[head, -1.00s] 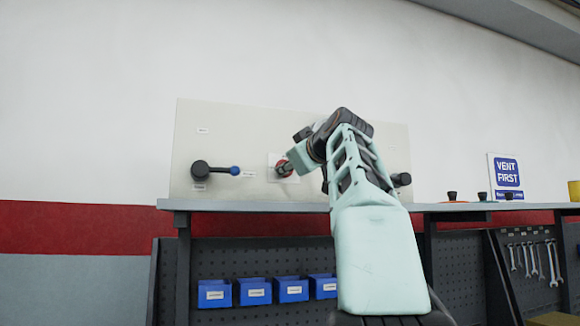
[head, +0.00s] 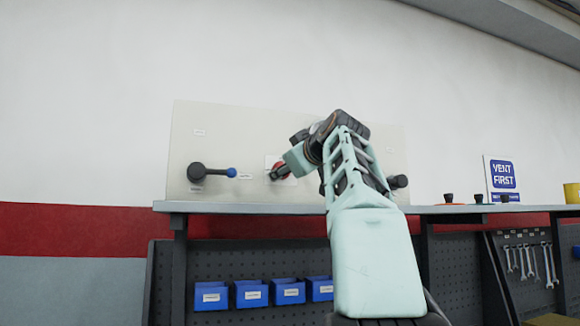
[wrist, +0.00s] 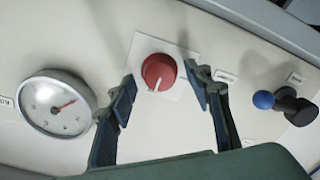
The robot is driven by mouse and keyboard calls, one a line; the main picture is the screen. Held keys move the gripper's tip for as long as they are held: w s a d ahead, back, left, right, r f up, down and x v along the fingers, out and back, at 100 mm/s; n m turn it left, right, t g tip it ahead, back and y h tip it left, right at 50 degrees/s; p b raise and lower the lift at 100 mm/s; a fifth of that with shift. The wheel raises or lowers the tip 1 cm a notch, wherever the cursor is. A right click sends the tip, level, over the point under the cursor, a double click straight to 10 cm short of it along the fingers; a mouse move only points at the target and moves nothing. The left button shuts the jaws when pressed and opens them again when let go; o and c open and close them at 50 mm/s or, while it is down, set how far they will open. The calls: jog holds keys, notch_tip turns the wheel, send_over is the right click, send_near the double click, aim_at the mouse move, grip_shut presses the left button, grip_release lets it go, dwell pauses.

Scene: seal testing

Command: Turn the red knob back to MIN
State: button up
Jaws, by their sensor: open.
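The red knob (wrist: 158,70) sits on a white square plate on the pale panel. In the wrist view its white pointer line points down and slightly left. In the head view the knob (head: 282,169) is partly hidden by my gripper (head: 275,174). In the wrist view my gripper (wrist: 161,76) is open, one finger on each side of the knob, with a small gap seen on both sides. How deep the fingers reach around it I cannot tell. No MIN marking is readable.
A round gauge (wrist: 57,103) is left of the knob in the wrist view. A black lever with a blue ball (wrist: 264,99) is on the right. In the head view the panel stands on a bench (head: 240,207), with blue bins (head: 250,294) below and a VENT FIRST sign (head: 503,176) at right.

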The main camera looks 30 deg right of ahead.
jog(key=v, duration=1.2)
jog(key=shift+w, duration=0.1)
